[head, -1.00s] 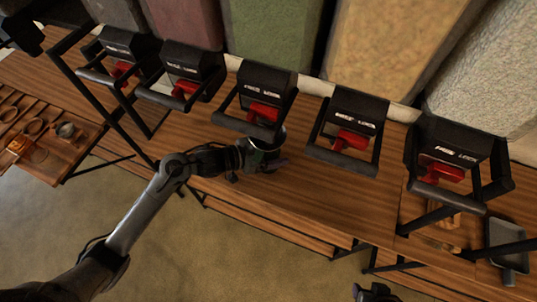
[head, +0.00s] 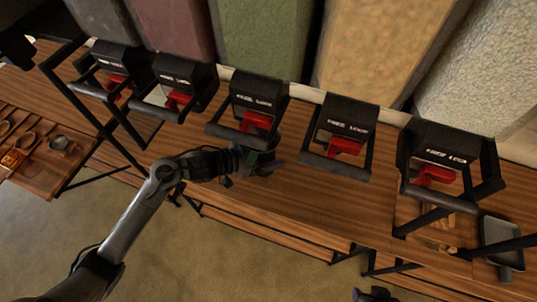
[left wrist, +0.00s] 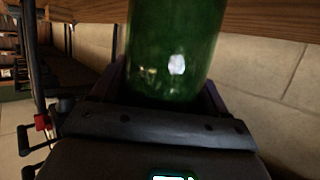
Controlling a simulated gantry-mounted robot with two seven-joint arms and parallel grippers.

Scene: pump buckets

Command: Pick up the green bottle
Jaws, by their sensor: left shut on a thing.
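The green bottle (left wrist: 175,45) fills the upper middle of the left wrist view. It is glossy dark green, and its top is cut off by the frame edge. My left gripper (left wrist: 158,98) is shut on it, with the fingers at its two sides. In the head view my left gripper (head: 252,160) is at the bench, just below the middle black dispenser. The bottle is small and dark there and mostly hidden by the gripper. Part of my right gripper (head: 375,292) shows at the bottom edge, too little to judge its fingers.
Several black dispensers with red levers, such as the middle one (head: 252,100), line the back of the wooden bench (head: 300,190). Their bars jut forward above my left gripper. A wooden tray (head: 45,165) with small bowls is at left. A grey pan (head: 500,240) is at right.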

